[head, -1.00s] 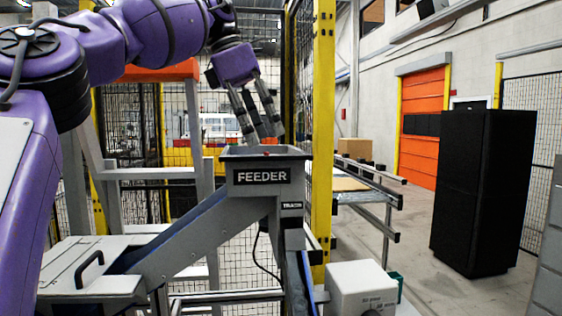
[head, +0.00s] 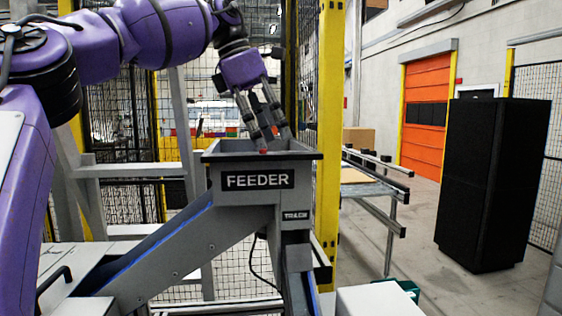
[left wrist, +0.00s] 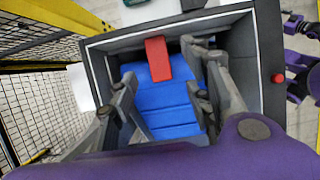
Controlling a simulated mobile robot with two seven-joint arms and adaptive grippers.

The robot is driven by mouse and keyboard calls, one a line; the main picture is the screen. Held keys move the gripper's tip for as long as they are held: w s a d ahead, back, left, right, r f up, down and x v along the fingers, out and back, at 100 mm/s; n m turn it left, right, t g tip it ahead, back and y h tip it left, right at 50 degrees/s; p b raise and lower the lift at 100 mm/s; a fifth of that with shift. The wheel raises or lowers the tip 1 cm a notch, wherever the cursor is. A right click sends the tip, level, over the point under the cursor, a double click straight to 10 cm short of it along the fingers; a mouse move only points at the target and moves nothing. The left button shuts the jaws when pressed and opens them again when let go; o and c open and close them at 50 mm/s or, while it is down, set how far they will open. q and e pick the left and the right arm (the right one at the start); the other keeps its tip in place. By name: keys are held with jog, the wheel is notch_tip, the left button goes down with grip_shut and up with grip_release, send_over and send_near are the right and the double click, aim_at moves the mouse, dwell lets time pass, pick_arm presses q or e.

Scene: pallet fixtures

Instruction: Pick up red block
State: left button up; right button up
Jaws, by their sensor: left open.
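The red block (left wrist: 158,60) shows in the left wrist view inside the grey feeder hopper, over its blue ribbed inner surface, near the hopper's far wall in that view. My left gripper (left wrist: 160,78) is open, with its fingers reaching down into the hopper on either side of the block's line. I cannot tell whether a finger touches it. In the head view the left gripper (head: 268,138) points down at the feeder opening (head: 262,157). The front wall hides most of the hopper's inside there; a small red spot shows near the fingertips. My right gripper is not in view.
The hopper's walls (left wrist: 268,45) stand close around the fingers. A red button (left wrist: 278,78) sits on its rim. A yellow post (head: 328,130) rises right beside the feeder, with mesh fencing behind. A black cabinet (head: 492,185) stands farther right on open floor.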

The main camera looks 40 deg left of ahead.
pick_arm(q)
jog(key=shift+p+x, duration=0.4)
jog(key=shift+x, duration=1.75)
jog(key=shift+a, duration=0.1)
jog(key=shift+c, duration=0.3)
grip_shut()
